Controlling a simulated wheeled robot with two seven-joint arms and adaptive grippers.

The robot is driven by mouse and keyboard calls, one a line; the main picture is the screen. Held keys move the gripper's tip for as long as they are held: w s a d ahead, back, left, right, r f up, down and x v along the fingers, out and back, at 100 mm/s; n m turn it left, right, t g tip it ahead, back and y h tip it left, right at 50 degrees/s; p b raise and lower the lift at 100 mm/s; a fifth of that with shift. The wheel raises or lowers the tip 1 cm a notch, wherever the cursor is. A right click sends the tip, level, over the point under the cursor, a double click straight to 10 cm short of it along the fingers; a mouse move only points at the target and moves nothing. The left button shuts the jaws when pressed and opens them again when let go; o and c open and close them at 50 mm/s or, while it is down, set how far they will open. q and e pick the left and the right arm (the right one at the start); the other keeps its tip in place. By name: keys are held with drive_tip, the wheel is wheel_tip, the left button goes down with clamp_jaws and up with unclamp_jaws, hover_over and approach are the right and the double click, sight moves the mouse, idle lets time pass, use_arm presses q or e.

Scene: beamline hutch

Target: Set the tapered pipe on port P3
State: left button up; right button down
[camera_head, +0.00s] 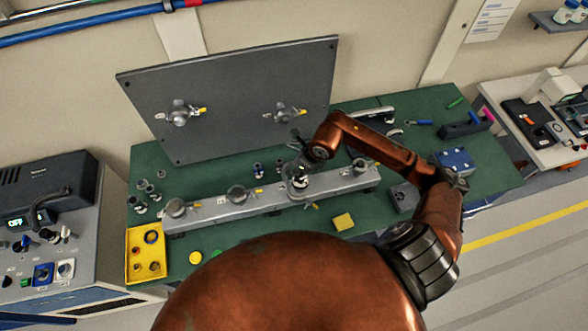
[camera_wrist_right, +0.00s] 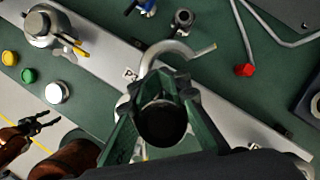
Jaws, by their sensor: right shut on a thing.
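A long grey rail (camera_head: 268,190) with a row of ports lies across the green table. My right gripper (camera_head: 299,172) is over the third port from the left, whose label I cannot read in the head view. In the right wrist view the gripper (camera_wrist_right: 160,112) is shut on the pipe (camera_wrist_right: 163,124), seen end-on as a dark round mouth. An open curved clamp (camera_wrist_right: 165,48) shows just beyond the pipe. The pipe's lower end is hidden, so I cannot tell whether it touches the port. My left gripper (camera_wrist_right: 38,125) appears open and empty, low at the left.
A grey upright panel (camera_head: 235,95) with two fittings stands behind the rail. A yellow tray (camera_head: 133,274) is at the left, with small fittings (camera_head: 147,196) behind it. A yellow block (camera_head: 343,221) lies in front of the rail. A red-tipped bent rod (camera_wrist_right: 243,70) lies behind it.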

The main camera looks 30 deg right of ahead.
idle(0.3)
drive_tip(key=c, duration=1.7)
unclamp_jaws()
drive_tip(key=shift+c, duration=0.2)
drive_tip(key=v, duration=1.2)
